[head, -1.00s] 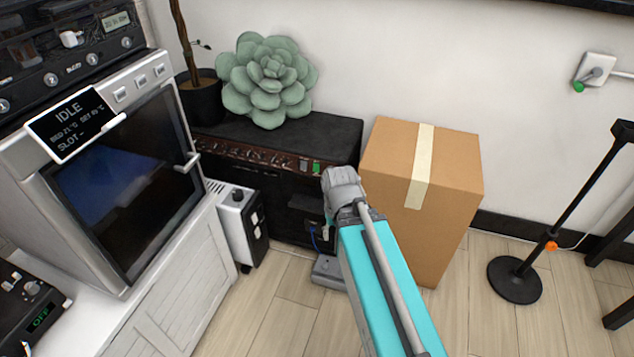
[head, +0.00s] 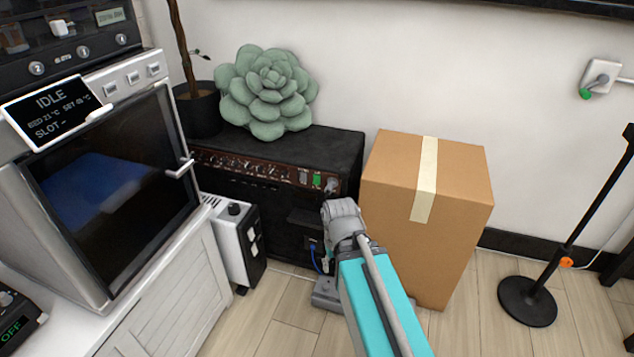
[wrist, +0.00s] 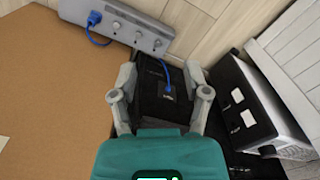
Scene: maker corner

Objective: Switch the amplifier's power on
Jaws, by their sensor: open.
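The amplifier (head: 270,205) is a black box against the wall in the head view, with a brown knob panel along its upper front edge. A green-lit part (head: 317,180) is at the panel's right end. Lower on the amplifier's front, a small black block (wrist: 150,100) has a blue cable (wrist: 168,88) plugged in. My gripper (wrist: 160,73) is open and empty, its fingers on either side of this block in the wrist view. I cannot tell whether they touch it. In the head view my arm hides most of the gripper, and no power switch shows clearly.
A cardboard box (head: 458,215) stands close to the right of my arm. A grey power strip (wrist: 130,25) lies on the floor. A succulent (head: 268,95) sits on the amplifier. Open floor (head: 455,325) is at the right.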

